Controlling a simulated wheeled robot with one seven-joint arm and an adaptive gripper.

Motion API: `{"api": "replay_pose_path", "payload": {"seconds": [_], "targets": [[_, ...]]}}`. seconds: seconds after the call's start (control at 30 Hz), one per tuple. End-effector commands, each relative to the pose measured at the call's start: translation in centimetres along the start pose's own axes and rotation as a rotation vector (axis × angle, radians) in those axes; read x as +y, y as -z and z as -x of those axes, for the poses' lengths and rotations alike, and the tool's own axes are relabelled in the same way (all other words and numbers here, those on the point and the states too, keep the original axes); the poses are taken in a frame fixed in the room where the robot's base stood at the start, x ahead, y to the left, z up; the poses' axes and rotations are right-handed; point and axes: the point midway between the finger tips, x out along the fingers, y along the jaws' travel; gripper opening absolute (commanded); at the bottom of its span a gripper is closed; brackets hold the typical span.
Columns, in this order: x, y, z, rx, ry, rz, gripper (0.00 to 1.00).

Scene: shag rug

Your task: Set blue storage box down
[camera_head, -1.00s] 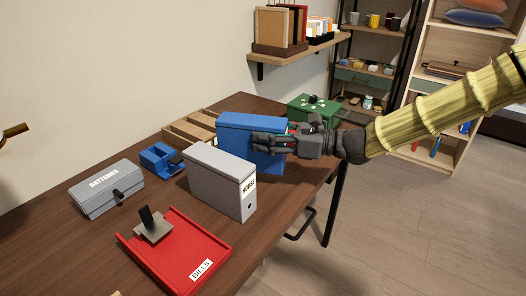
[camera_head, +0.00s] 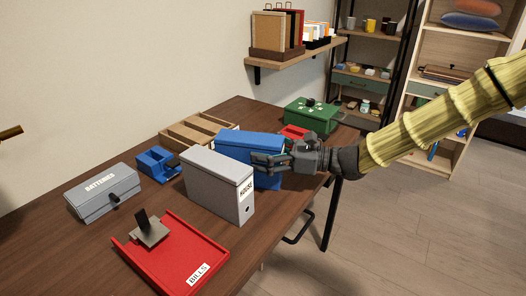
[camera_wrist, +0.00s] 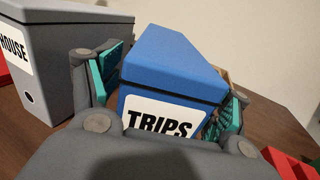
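The blue storage box (camera_head: 248,150) is upright on or just above the brown desk, behind the grey box labelled HOUSE. In the wrist view the blue box (camera_wrist: 172,62) carries a white TRIPS label and sits between the teal finger pads. My gripper (camera_head: 272,163) reaches from the right around the near end of the box. In the wrist view the fingers of my gripper (camera_wrist: 170,92) flank the box on both sides; the left pad is close to it, and whether both pads press on it is unclear. The underside of the box is hidden.
The grey HOUSE box (camera_head: 217,182) stands close in front. A red BILLS tray (camera_head: 180,262), grey BATTERIES case (camera_head: 103,190), small blue holder (camera_head: 157,163), wooden tray (camera_head: 190,133), red item (camera_head: 294,132) and green box (camera_head: 311,116) are on the desk (camera_head: 75,250).

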Motion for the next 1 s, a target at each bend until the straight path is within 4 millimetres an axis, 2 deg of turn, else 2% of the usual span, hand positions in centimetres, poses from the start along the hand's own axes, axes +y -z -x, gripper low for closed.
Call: {"api": "replay_pose_path", "payload": {"seconds": [0.3, 0.47, 1.0], "targets": [[0.0, -0.1, 0.0, 0.000, 0.000, 0.000, 0.79], [-0.1, -0.2, 1.0, -0.001, 0.002, -0.001, 0.79], [-0.1, -0.3, 8.7, -0.002, 0.002, 0.000, 0.79]]}}
